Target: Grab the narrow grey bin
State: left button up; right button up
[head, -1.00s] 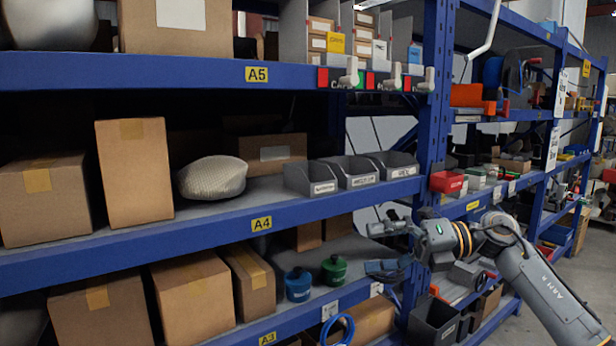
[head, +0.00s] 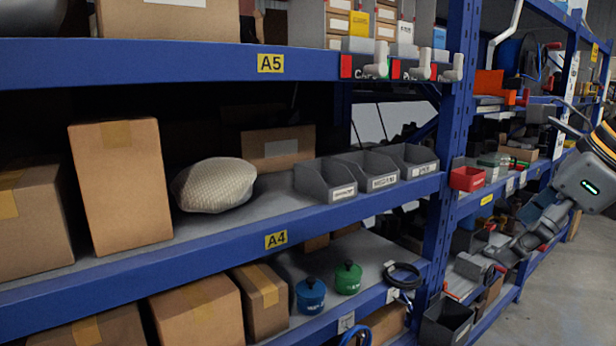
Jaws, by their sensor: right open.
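Three open grey bins with white labels stand side by side on the A4 shelf in the head view: a left one (head: 325,182), a middle one (head: 366,172) and a right one (head: 408,161). I cannot tell for certain which is the narrow one. A darker grey bin (head: 446,322) sits low by the rack upright. My right gripper (head: 497,253) is open, in front of the right-hand rack, right of and below the three bins and apart from them. Its fingertips are hard to separate from the grey items behind. My left gripper is out of view.
The blue A4 shelf beam (head: 215,249) and rack upright (head: 451,150) are edges near the bins. A pale sack (head: 214,184) and cardboard boxes (head: 122,185) lie left. A red bin (head: 467,178) is right of the upright. Floor (head: 575,290) is free at right.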

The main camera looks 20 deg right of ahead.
aim_at(329, 182)
jog(key=i+j, duration=0.15)
jog(key=i, duration=0.35)
jog(key=i+j, duration=0.15)
jog(key=i, duration=0.4)
